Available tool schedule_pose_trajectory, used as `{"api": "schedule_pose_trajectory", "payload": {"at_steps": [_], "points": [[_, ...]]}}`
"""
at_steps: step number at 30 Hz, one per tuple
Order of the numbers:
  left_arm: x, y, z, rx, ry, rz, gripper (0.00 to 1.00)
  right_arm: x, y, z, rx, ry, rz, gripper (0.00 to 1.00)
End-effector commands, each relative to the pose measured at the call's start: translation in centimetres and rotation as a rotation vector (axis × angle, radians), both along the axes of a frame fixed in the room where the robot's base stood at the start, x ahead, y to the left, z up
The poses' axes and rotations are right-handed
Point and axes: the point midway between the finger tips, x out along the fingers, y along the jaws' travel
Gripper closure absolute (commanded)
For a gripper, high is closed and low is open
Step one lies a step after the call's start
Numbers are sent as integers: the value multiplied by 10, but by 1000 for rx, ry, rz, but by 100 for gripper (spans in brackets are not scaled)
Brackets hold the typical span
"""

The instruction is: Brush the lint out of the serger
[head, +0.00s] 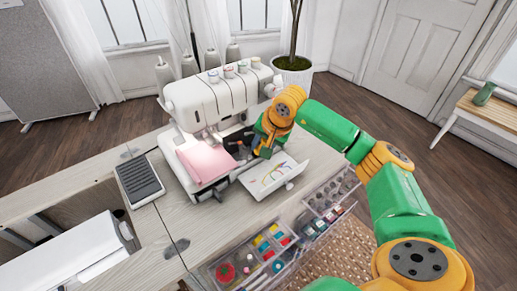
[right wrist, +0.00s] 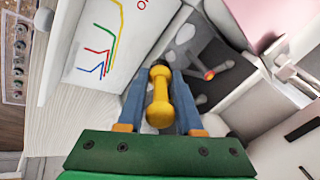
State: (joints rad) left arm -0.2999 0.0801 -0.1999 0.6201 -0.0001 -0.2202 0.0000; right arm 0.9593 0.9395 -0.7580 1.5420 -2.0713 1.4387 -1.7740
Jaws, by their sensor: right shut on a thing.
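The white serger (head: 215,97) stands on the table with its front cover (head: 275,177) folded down, showing coloured threading lines. The cover also shows in the right wrist view (right wrist: 98,42). My right gripper (head: 243,146) is at the serger's open front. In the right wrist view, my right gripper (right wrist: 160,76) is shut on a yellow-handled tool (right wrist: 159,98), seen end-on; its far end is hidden. Beyond it lies the open looper area (right wrist: 208,65), with dark metal parts and a red tip. I cannot make out lint there for certain. My left gripper is not in view.
Pink cloth (head: 202,160) lies on the serger's left front. A dark ribbed pad (head: 139,180) is on the table to the left. A clear compartment box (head: 247,262) with spools lies at the front. A white machine (head: 72,250) sits lower left.

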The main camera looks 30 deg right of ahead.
Motion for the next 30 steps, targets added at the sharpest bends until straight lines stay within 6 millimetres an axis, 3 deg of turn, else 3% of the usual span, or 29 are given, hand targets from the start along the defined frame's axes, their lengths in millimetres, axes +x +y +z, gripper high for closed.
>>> {"api": "schedule_pose_trajectory", "payload": {"at_steps": [18, 30], "points": [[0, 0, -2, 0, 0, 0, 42, 1, -11, 0, 0, 0, 0, 100], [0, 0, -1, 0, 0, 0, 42, 0, -5, 0, 0, 0, 3, 100]]}}
